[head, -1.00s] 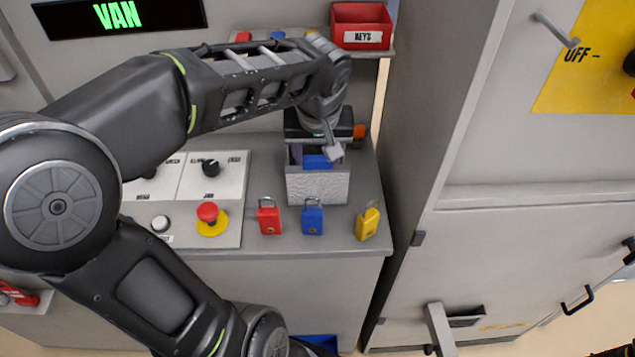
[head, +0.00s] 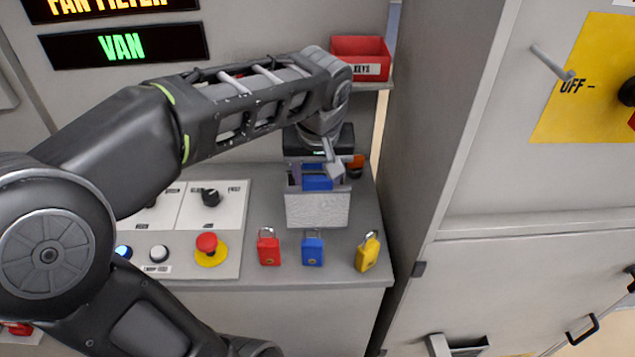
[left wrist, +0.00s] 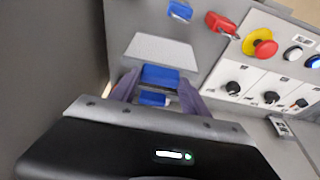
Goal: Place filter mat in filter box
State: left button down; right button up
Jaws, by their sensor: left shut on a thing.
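My left gripper (head: 318,176) points down over the grey counter and is shut on a pale, rough-textured slab, which I take to be the filter mat (head: 317,210). Its pale face is turned toward the head camera, and blue parts show between the fingers just behind it. In the left wrist view the mat (left wrist: 160,51) shows beyond the fingertips (left wrist: 155,90). It is over or on the counter behind the padlocks; I cannot tell whether it touches the counter. I cannot make out the filter box in either current view. My right gripper is not in view.
A red padlock (head: 269,249), a blue padlock (head: 313,250) and a yellow padlock (head: 367,253) stand along the counter front. A control panel with a red emergency button (head: 207,243) is to the left. A red keys bin (head: 360,60) sits on a shelf behind. A tall cabinet (head: 425,120) bounds the right.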

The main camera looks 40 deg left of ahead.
pick_arm(q)
notch_tip(320, 180, up, 15)
jog(key=p, duration=0.4)
jog(key=shift+r, duration=0.15)
dwell(0.3)
